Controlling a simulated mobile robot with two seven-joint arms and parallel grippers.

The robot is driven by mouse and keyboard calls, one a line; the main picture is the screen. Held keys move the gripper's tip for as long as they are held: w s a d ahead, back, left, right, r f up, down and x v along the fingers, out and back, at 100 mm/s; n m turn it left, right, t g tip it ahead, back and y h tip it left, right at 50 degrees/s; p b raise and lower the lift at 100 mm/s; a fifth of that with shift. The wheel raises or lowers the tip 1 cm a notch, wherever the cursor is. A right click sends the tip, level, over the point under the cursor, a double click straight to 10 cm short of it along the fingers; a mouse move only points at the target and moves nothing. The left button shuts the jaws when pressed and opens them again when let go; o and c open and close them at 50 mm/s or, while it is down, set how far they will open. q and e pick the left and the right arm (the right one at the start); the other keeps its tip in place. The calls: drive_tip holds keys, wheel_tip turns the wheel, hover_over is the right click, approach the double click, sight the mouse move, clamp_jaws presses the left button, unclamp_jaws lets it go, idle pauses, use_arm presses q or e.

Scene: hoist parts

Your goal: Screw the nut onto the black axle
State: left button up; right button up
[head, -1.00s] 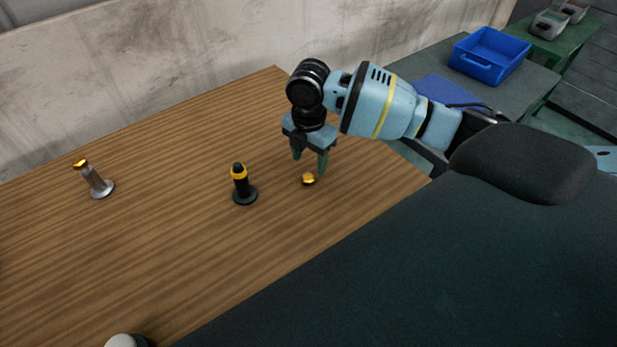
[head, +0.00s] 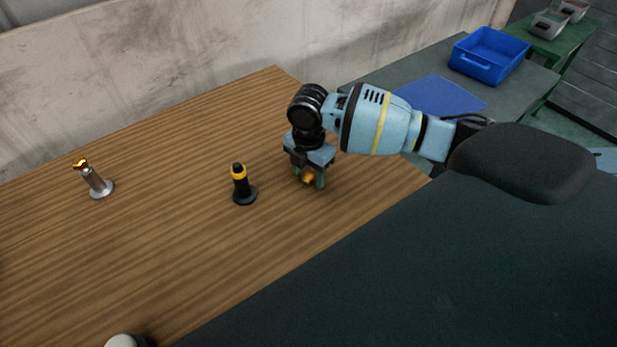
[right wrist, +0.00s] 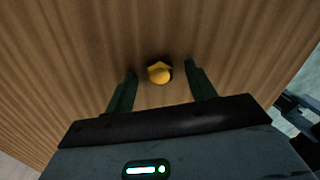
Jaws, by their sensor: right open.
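The yellow nut (head: 308,178) lies on the wooden table at the right gripper. In the right wrist view the nut (right wrist: 159,72) sits between the two green fingers, with a gap on each side. My right gripper (head: 310,180) is open and low over the table; it also shows in the right wrist view (right wrist: 160,80). The black axle (head: 241,188) stands upright on its round base, left of the gripper, with a yellow ring near its top. My left gripper is out of view.
A grey metal axle (head: 97,185) with a gold piece on top stands at the far left of the wooden table (head: 170,240). A blue bin (head: 489,55) and a blue mat (head: 440,95) are on the side table behind my arm. The table around the black axle is clear.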

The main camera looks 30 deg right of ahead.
sight(310, 178)
drive_tip(key=c, duration=1)
drive_tip(key=shift+c, duration=0.3)
drive_tip(key=shift+w+r, duration=0.1)
drive_tip(key=shift+r, duration=0.75)
drive_tip(key=shift+s+r, duration=0.2)
drive_tip(key=shift+r, duration=0.3)
drive_tip(key=shift+s+r, duration=0.2)
drive_tip(key=shift+r, duration=0.3)
drive_tip(key=s+a, duration=0.1)
drive_tip(key=s, duration=0.3)
drive_tip(key=s+a, duration=0.1)
drive_tip(key=s, duration=0.3)
drive_tip(key=s+a+r+p, duration=0.1)
drive_tip(key=s, duration=0.4)
drive_tip(key=shift+s+a+r, duration=0.1)
drive_tip(key=shift+a, duration=0.3)
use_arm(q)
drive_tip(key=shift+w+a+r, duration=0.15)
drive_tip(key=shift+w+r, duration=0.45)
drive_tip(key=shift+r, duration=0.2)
use_arm(e)
drive_tip(key=shift+s+a, duration=0.2)
drive_tip(key=shift+s, duration=0.6)
